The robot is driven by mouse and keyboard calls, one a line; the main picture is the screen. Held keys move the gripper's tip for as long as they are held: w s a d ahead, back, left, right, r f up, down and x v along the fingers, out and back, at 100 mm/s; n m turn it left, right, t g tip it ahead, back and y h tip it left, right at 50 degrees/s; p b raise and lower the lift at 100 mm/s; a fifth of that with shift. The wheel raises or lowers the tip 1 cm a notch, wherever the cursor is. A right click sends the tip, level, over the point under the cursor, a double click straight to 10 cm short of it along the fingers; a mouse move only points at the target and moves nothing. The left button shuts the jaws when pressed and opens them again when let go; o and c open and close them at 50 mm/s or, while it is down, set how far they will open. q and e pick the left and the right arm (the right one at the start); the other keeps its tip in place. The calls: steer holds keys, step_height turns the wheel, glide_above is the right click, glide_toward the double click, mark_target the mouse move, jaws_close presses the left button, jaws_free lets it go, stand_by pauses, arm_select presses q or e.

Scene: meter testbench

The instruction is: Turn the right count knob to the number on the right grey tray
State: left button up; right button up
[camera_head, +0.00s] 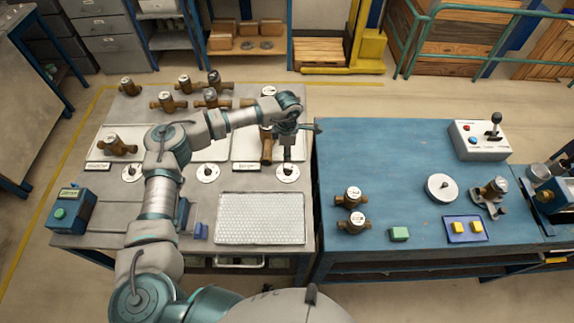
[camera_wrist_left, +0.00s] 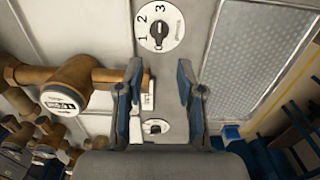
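The right count knob (camera_head: 288,172) is a white dial on the front strip of the grey bench. In the left wrist view this dial (camera_wrist_left: 159,28) shows 1, 2 and 3 around a dark handle; I cannot tell its exact setting. My left gripper (camera_head: 288,155) hangs just behind the knob in the head view. In the wrist view the left gripper (camera_wrist_left: 160,68) is open and empty, the dial beyond its fingertips. The right grey tray (camera_head: 241,148) carries a brass meter (camera_head: 267,147). Its label card (camera_head: 247,167) is unreadable. My right gripper is out of view.
Other dials (camera_head: 207,173) sit to the left along the same strip. A mesh mat (camera_head: 262,218) lies in front of the knob. A blue table (camera_head: 375,165) with meters and a control box (camera_head: 480,140) stands to the right.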

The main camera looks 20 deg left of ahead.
mark_target(288, 169)
arm_select(q)
step_height(288, 169, down, 10)
steer(key=shift+w+d+r+p, duration=0.15)
steer(key=shift+p, duration=0.4)
steer(key=shift+f, duration=0.3)
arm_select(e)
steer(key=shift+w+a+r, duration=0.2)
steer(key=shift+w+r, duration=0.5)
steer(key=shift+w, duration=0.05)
arm_select(q)
steer(key=c, duration=0.6)
jaws_close()
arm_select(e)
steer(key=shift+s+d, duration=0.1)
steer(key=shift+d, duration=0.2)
